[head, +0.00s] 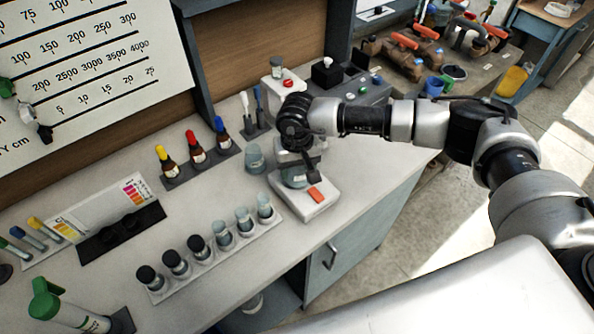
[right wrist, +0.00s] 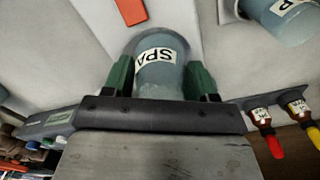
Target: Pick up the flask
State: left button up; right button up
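The flask (head: 293,179) is a bluish-grey glass vessel on a white stand (head: 318,206) at the bench's front right, partly covered by my gripper in the head view. In the right wrist view the flask (right wrist: 160,62) carries a white label reading "SPA". My right gripper (right wrist: 160,82) has one green finger on each side of it, with no clear gap at either side. In the head view my right gripper (head: 298,150) is above and around the flask's top. The flask seems to rest on the stand. My left gripper is in neither view.
A second glass vessel (head: 255,159) stands just left of the stand. Dropper bottles (head: 194,147) with coloured caps are behind it. A rack of jars (head: 222,236) is at the front. An orange-red block (head: 315,195) lies on the stand. A grey device (head: 357,90) is behind.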

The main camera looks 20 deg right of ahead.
jog(key=c, duration=0.5)
jog(key=shift+r+b, duration=0.35)
jog(key=shift+r, duration=0.15)
notch_tip(320, 180, up, 3)
jog(key=shift+f+b, duration=0.15)
jog(key=shift+b, duration=0.75)
jog(key=shift+s+d+r+b, duration=0.6)
jog(key=shift+s+d+r, duration=0.6)
jog(key=shift+s, duration=0.45)
jog(key=shift+s+d+r+b, duration=0.6)
jog(key=shift+s+d+r, duration=0.55)
jog(key=shift+s, duration=0.45)
jog(key=shift+s+d+r+b, duration=0.6)
jog(key=shift+s+d+r, duration=0.35)
jog(key=shift+s+r, duration=0.55)
jog(key=shift+f, duration=0.15)
